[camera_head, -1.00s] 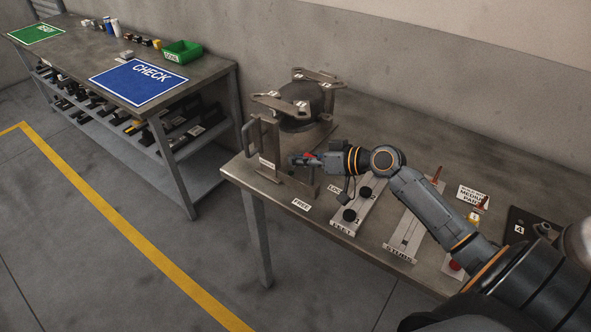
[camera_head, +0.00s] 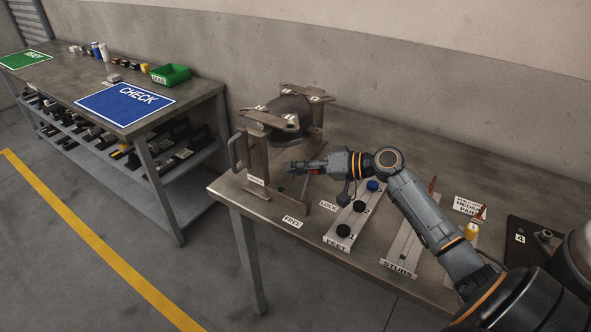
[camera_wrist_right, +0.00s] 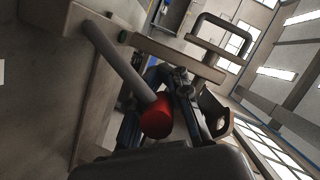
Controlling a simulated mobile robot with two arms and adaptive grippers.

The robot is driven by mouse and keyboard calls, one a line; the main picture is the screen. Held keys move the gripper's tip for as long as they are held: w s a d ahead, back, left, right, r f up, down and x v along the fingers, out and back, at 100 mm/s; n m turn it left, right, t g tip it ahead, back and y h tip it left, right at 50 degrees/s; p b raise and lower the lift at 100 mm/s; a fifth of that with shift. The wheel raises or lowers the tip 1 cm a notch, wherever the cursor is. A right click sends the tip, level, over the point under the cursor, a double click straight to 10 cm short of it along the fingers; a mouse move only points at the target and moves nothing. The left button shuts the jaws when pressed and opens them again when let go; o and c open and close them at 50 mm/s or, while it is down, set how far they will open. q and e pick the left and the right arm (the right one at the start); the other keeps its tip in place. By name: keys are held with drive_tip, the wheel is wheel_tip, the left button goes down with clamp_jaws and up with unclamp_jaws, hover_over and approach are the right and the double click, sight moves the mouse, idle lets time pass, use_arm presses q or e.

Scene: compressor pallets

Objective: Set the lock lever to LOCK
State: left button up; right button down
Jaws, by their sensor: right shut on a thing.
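The lock lever is a thin grey rod with a red knob (camera_wrist_right: 158,118), seen best in the right wrist view. In the head view the red knob (camera_head: 313,172) shows partly below my right gripper (camera_head: 292,167), beside the metal fixture. My right gripper (camera_wrist_right: 183,110) is shut on the lever at its red knob end; the fingers hide part of the contact. The FREE label (camera_head: 292,222) and the LOCK label (camera_head: 328,205) are on the table in front of the fixture. The lever's exact angle to them is hard to tell. My left gripper is out of view.
The fixture (camera_head: 257,160) with a handle stands at the table's left end, a dark compressor (camera_head: 290,108) behind it. Right of the labels lie a strip with knobs (camera_head: 352,222) and a STUDS strip (camera_head: 405,250). Another bench (camera_head: 200,92) stands at left.

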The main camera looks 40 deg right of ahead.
drive_tip(key=c, duration=1.2)
unclamp_jaws()
drive_tip(key=v, duration=1.2)
